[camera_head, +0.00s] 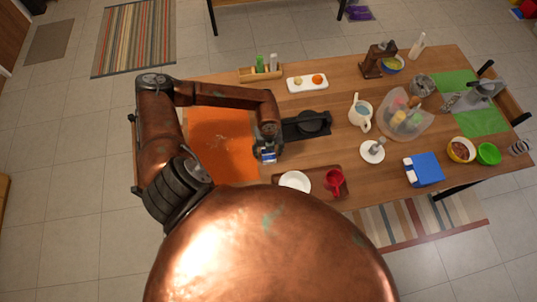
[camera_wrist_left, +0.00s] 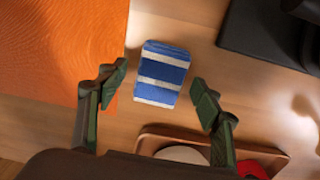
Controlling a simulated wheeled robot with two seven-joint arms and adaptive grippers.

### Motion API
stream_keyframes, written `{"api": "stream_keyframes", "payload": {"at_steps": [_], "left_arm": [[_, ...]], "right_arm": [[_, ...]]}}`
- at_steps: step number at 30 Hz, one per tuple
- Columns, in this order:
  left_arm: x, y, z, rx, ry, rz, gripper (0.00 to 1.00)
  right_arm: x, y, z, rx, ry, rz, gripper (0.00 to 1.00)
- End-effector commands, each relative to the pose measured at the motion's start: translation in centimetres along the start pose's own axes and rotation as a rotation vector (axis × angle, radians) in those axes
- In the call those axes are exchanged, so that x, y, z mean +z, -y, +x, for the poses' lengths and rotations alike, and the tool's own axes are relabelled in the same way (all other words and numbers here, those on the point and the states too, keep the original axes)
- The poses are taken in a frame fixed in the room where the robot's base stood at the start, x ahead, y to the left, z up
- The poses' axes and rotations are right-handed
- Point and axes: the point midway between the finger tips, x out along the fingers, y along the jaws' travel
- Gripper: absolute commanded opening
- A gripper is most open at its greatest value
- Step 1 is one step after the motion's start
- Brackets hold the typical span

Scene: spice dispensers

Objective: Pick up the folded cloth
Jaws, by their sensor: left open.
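The folded cloth (camera_wrist_left: 162,74), blue with white stripes, lies on the wooden table in the left wrist view, by the right edge of the orange mat. In the head view the cloth (camera_head: 268,156) shows only in part under my left gripper (camera_head: 266,147). In the left wrist view my left gripper (camera_wrist_left: 160,92) is open, with one green-padded finger to the left of the cloth and one to the right. The fingers look apart from the cloth, and nothing is between them in their grip. My right gripper is not in view.
The orange mat (camera_head: 222,135) lies left of the cloth. A black tray (camera_head: 292,130) with a dark round item stands to the right. A brown tray (camera_head: 316,191) with a white plate (camera_head: 295,181) and red cup (camera_head: 334,181) is near the front edge.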

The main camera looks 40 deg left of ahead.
Motion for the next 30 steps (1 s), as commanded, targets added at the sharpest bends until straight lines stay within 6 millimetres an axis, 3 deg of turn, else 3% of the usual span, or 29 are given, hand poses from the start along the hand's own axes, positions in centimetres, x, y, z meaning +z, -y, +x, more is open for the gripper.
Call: {"api": "stream_keyframes", "payload": {"at_steps": [5,21,30], "left_arm": [[0.01,0.04,-0.04,-0.001,0.0,0.001,0.59],[0.02,0.04,-0.07,-0.001,0.0,0.001,0.22],[0.04,0.06,-0.29,-0.001,0.0,0.0,0.22]], "right_arm": [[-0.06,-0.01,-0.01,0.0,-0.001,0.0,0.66],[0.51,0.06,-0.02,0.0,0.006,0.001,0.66],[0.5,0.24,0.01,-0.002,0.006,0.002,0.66]]}}
